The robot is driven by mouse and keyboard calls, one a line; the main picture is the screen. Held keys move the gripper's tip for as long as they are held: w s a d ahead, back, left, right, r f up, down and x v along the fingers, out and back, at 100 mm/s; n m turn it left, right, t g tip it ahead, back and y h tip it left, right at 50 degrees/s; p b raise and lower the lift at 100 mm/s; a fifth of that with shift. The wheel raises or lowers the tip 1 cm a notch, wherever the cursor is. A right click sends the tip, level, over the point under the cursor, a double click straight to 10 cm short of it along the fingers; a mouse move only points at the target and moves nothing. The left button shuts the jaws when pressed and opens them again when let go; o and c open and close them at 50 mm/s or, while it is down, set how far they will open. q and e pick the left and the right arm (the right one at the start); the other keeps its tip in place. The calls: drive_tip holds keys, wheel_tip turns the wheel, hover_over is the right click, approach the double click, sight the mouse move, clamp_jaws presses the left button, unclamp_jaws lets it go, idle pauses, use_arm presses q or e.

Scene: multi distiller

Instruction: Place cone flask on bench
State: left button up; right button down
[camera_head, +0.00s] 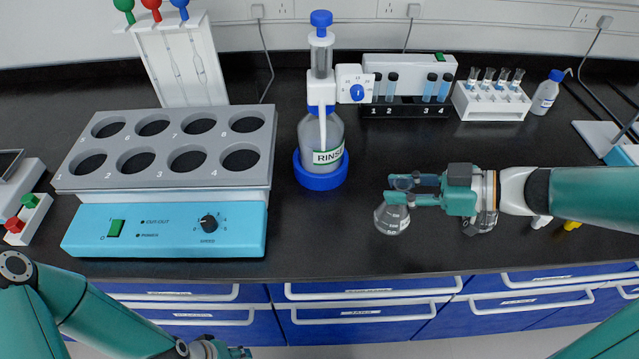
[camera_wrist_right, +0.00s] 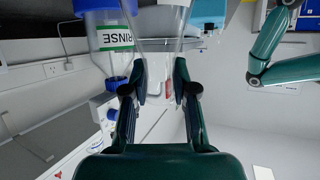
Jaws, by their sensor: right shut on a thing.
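A clear cone flask (camera_head: 391,220) stands roughly upright near the front of the black bench (camera_head: 330,225). My right gripper (camera_head: 400,190) is shut around its neck from the right. I cannot tell whether its base touches the bench or hangs just above it. In the right wrist view the clear glass of the flask (camera_wrist_right: 160,50) shows between the two fingers (camera_wrist_right: 160,85). A second glass vessel (camera_head: 482,222) is partly hidden under my right wrist. My left gripper (camera_head: 238,352) is low at the bottom edge, in front of the drawers, and mostly cut off.
A rinse bottle (camera_head: 320,150) with a blue base stands left of the flask. A multi-hole heating unit (camera_head: 165,230) fills the left of the bench. Vial racks (camera_head: 405,108) (camera_head: 492,105) stand behind. The bench between the rinse bottle and the flask is clear.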

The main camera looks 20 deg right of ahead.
drive_tip(key=r+b+x, duration=0.1)
drive_tip(key=r+x, duration=0.1)
drive_tip(key=x, duration=1.3)
drive_tip(key=shift+w+a+b, duration=0.25)
drive_tip(key=shift+a+b, duration=0.05)
drive_tip(key=shift+b, duration=0.1)
drive_tip(key=shift+f, duration=0.1)
drive_tip(key=c, duration=0.9)
unclamp_jaws()
